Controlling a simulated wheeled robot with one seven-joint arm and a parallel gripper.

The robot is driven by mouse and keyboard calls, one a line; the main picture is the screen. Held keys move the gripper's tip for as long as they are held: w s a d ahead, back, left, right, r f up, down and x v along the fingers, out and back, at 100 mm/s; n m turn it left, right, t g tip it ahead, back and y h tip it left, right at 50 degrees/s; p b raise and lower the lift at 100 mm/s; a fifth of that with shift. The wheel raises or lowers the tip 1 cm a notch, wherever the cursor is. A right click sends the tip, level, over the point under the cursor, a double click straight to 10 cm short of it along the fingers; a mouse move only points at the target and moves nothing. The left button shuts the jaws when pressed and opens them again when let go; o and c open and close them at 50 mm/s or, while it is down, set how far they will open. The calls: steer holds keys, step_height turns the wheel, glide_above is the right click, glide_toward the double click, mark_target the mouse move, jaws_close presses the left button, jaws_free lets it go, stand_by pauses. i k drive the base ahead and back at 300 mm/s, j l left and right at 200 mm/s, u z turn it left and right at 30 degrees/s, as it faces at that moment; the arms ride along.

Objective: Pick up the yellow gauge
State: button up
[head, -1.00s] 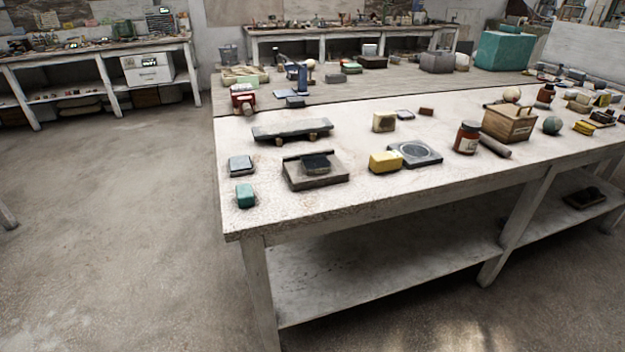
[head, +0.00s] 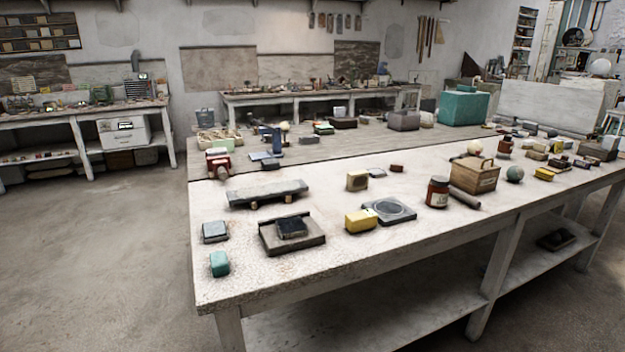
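A bright yellow block (head: 360,221) lies near the front edge of the white worktable (head: 300,278), touching or close against a grey square plate with a round dial-like face (head: 390,211). A smaller flat yellow item (head: 544,174) lies farther right on the same table. My gripper is not in view.
Near the yellow block are a dark block on a grey tray (head: 292,245), a brown jar (head: 437,192) and a wooden box with a handle (head: 474,175). A teal block (head: 219,263) sits at the left corner. Open floor (head: 100,240) lies left of the table.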

mark_target(365, 220)
steer(key=i+l, duration=0.25)
steer(key=i, duration=0.15)
steer(key=i+l+u, duration=0.1)
steer(key=i, duration=0.3)
steer(key=i+j, duration=0.1)
steer(key=j, duration=0.3)
steer(key=i+j+z, duration=0.1)
steer(key=j, duration=0.25)
steer(key=i+j, duration=0.1)
steer(key=j, duration=0.3)
steer(key=i+j, duration=0.1)
steer(key=j, duration=0.25)
steer(key=z, duration=0.05)
